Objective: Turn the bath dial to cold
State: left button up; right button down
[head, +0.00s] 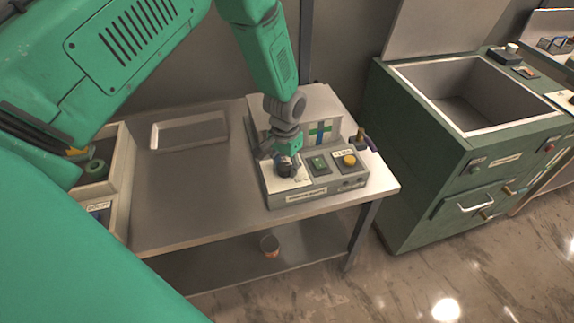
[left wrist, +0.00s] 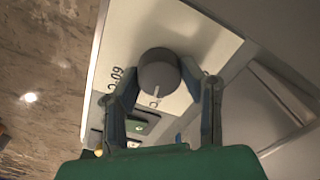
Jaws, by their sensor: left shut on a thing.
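The bath dial (head: 286,170) is a dark round knob on a white plate at the left of the control box (head: 330,183). In the left wrist view the dial (left wrist: 158,72) is a grey cap with a short white pointer mark facing the bottom of the picture. Printed letters on the plate beside it are partly hidden. My left gripper (head: 284,158) reaches down onto the dial from above. Its two fingers stand on either side of the knob in the left wrist view (left wrist: 170,84), shut on it. My right gripper is in neither view.
The box also has a green switch (head: 318,163) and a yellow button (head: 349,160). A shallow tray (head: 189,131) lies on the metal table (head: 180,205), left of the box. A green cabinet with a basin (head: 470,100) stands at the right.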

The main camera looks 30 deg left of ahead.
pick_arm(q)
jog(key=n, duration=0.5)
jog(key=s+n, duration=0.1)
jog(key=n, duration=0.1)
jog(key=shift+f, duration=0.25)
jog(key=n, duration=0.4)
jog(key=shift+d+n+p, duration=0.1)
jog(key=shift+n+p, duration=0.25)
jog(key=shift+n, duration=1.55)
jog(key=shift+w, duration=0.1)
jog(key=o, duration=1.1)
jog(key=shift+o, duration=0.2)
jog(key=shift+w+r, duration=0.1)
jog(key=shift+w, duration=0.1)
